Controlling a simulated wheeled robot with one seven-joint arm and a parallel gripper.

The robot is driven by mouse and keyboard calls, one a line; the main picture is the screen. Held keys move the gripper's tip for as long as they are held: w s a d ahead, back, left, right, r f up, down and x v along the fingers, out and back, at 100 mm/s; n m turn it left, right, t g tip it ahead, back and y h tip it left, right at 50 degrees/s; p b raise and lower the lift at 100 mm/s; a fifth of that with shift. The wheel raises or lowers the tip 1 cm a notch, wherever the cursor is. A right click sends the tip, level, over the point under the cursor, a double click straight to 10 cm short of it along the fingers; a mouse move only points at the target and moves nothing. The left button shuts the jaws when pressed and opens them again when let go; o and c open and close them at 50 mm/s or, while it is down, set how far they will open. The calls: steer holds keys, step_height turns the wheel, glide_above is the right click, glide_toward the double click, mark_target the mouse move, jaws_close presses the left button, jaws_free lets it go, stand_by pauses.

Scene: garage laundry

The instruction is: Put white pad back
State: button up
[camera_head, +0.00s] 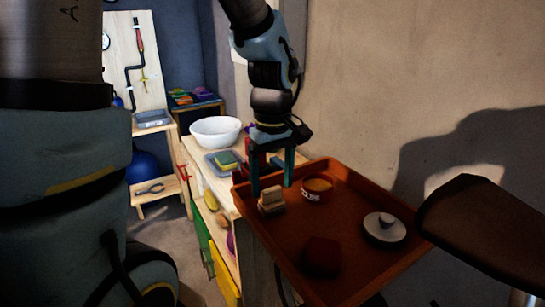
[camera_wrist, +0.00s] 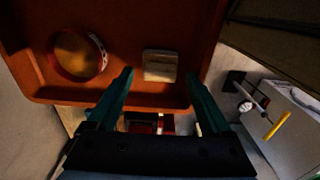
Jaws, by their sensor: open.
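A pale, block-like pad (camera_head: 271,201) lies on the orange-brown tray (camera_head: 330,215), near its left edge. It is the only white-looking pad I can make out, and its tone is cream. In the wrist view the pad (camera_wrist: 160,66) sits ahead of and between my fingertips. My gripper (camera_head: 272,189) points down over the tray's left edge with its fingers apart, close to the pad. In the wrist view my gripper (camera_wrist: 160,75) is open with nothing held. Whether a finger touches the pad I cannot tell.
The tray also holds a round orange-topped tin (camera_head: 317,188), a white disc with a knob (camera_head: 385,228) and a dark red lump (camera_head: 321,256). A wall stands right.

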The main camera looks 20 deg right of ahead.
mark_target(272, 189)
step_height(272, 189, up, 10)
steer(key=b, duration=0.2)
steer(key=w+a+f+m, duration=0.1)
steer(key=a+f+m, duration=0.1)
steer(key=a+f, duration=0.4)
steer(key=w+a+f+m+t, duration=0.1)
steer(key=w+a+f+m, duration=0.1)
steer(key=a+f, duration=0.5)
steer(key=a, duration=0.6)
steer(key=shift+w+a+f+t, duration=0.15)
steer(key=shift+a+f+t, duration=0.15)
steer(key=shift+a, duration=0.1)
